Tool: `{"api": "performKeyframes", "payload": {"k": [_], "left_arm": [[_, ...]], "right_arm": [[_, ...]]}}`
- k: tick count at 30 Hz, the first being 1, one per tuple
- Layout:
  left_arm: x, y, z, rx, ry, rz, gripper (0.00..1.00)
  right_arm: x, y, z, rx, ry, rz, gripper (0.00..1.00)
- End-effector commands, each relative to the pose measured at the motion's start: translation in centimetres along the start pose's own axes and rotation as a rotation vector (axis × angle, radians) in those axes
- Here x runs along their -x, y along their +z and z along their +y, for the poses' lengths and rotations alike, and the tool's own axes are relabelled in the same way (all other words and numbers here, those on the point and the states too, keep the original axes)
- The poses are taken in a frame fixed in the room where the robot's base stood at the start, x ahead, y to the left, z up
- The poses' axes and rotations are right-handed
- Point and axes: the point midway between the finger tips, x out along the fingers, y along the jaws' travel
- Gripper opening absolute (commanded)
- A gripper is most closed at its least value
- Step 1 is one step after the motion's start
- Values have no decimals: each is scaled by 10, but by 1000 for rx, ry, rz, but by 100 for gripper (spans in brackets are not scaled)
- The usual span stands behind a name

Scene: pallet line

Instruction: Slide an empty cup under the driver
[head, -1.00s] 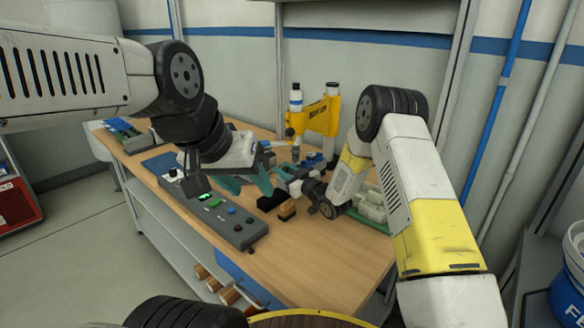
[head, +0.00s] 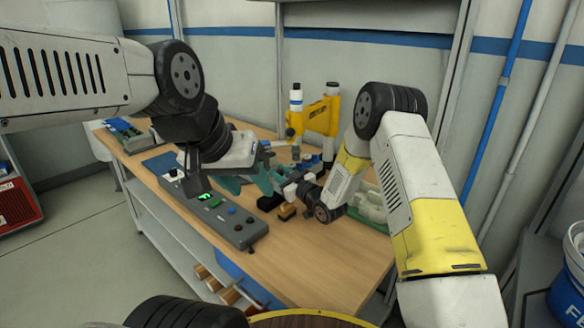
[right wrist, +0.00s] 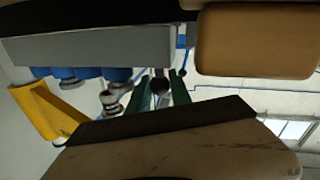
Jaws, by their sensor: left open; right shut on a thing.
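The driver seems to be the yellow stand (head: 318,116) at the back of the bench, with a pale grey cylinder (head: 316,141) low in front of it. My left gripper (head: 246,182) is open, its teal fingers apart above the bench beside the grey button panel. My right gripper (head: 283,175) reaches in from the right, in front of the stand. In the right wrist view its teal fingers (right wrist: 161,90) are around a small dark round thing (right wrist: 160,85); I cannot tell what it is. I cannot pick out an empty cup, as my arms hide part of the bench.
The grey button panel (head: 237,228) lies along the bench's left edge. A green tray (head: 369,213) with pale parts is at the right. The front of the wooden bench (head: 300,270) is clear.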

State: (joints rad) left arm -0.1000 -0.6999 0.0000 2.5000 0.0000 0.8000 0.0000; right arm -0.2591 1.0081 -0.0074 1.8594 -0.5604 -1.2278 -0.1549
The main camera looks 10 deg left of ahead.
Motion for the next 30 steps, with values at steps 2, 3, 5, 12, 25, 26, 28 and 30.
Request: {"api": "performKeyframes", "payload": {"k": [2, 3, 5, 12, 25, 26, 28, 30], "left_arm": [[0, 0, 0, 0, 0, 0, 48], [0, 0, 0, 0, 0, 0, 48], [0, 0, 0, 0, 0, 0, 48], [0, 0, 0, 0, 0, 0, 48], [0, 0, 0, 0, 0, 0, 48], [0, 0, 0, 0, 0, 0, 48], [0, 0, 0, 0, 0, 0, 48], [0, 0, 0, 0, 0, 0, 48]], "right_arm": [[3, -2, -13, -2, -3, -3, 0], [4, -2, -16, -1, -3, -3, 0], [4, -2, -18, 0, -2, -4, 0], [4, -2, -18, 1, -1, -4, 0], [8, -3, -18, 1, -1, -3, 34], [11, -3, -17, 1, 0, -3, 34], [21, -3, -17, -1, 1, -4, 34], [33, -2, -17, -2, 2, -5, 34]]}}
